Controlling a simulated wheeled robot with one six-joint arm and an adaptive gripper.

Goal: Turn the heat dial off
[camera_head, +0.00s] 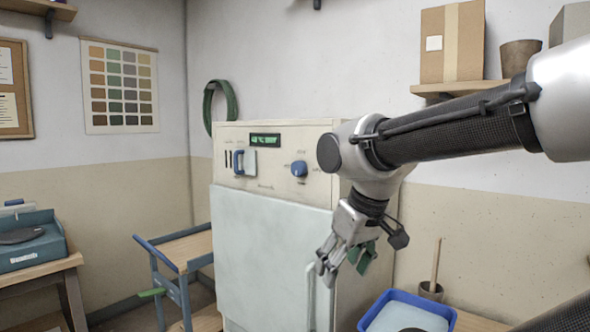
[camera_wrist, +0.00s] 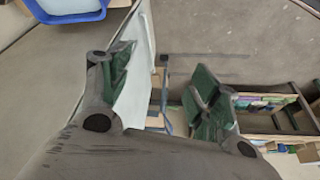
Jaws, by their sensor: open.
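A pale cabinet-like unit (camera_head: 265,245) stands in the middle of the head view. Its upper panel carries a round blue dial (camera_head: 299,168), right of a lit green display (camera_head: 265,140). A blue-and-white switch or lever (camera_head: 240,162) sits at the panel's left. The dial's exact pointer setting is too small to read. My gripper (camera_head: 343,262) hangs lower right of the dial, in front of the unit's right side, apart from the dial. It is open and empty. In the wrist view its green-padded fingers (camera_wrist: 163,92) are spread apart; the dial does not show there.
A vertical handle (camera_head: 311,295) is on the unit's door near my gripper. A blue bin (camera_head: 372,318) stands at lower right, beside a pot (camera_head: 430,291) holding a stick. A wooden-topped cart (camera_head: 188,248) stands left of the unit. The space before the panel looks clear.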

